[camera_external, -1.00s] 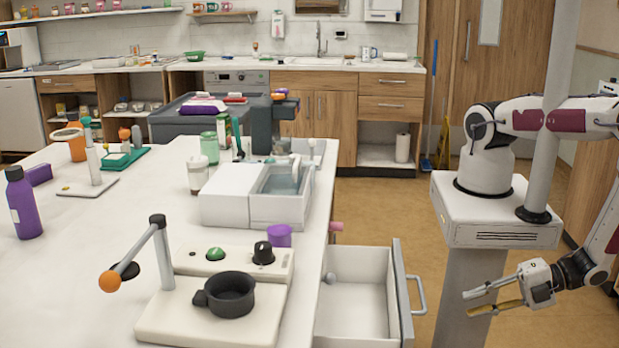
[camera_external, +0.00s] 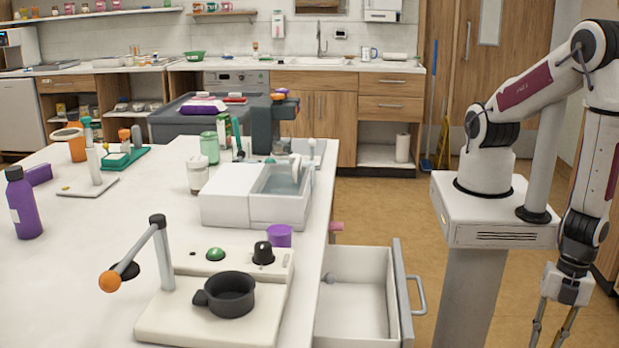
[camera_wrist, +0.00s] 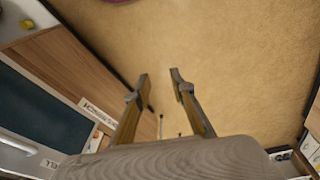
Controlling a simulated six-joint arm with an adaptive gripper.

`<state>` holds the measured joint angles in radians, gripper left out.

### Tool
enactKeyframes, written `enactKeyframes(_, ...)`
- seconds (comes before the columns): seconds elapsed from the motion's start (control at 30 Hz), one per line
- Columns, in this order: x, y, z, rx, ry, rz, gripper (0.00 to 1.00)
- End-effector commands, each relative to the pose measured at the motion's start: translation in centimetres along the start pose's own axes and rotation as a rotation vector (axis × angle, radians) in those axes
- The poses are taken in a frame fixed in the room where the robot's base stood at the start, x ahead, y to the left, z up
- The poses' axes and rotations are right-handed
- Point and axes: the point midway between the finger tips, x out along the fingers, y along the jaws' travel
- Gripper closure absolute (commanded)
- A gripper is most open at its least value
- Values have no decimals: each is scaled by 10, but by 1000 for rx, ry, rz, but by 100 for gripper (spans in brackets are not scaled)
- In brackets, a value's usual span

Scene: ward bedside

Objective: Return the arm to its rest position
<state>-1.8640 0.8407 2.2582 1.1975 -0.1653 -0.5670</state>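My gripper (camera_external: 551,335) hangs at the lower right in the external view, pointing down beside my pedestal and clear of the table. Its fingertips run to the bottom edge of that view. In the wrist view my gripper (camera_wrist: 160,82) shows two fingers spread apart with only tan floor between them. It is open and holds nothing. My upper arm is raised, and my forearm hangs down at the right.
A black pot (camera_external: 230,295) sits on a cream device. A purple bottle (camera_external: 23,205) stands far left. Floor around my gripper looks free.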

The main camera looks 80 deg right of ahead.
Motion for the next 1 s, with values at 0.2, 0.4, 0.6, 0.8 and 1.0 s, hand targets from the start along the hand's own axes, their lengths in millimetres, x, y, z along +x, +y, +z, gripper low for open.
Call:
enactKeyframes(0.2, -41, 5, -20, 74, -51, -129, 76)
enactKeyframes(0.4, -79, 23, -34, 129, -87, -212, 76)
enactKeyframes(0.6, -116, 51, -44, 180, -114, -267, 76)
enactKeyframes(0.8, -152, 88, -47, 229, -131, -295, 76)
enactKeyframes(1.0, -186, 130, -44, 281, -138, -299, 76)
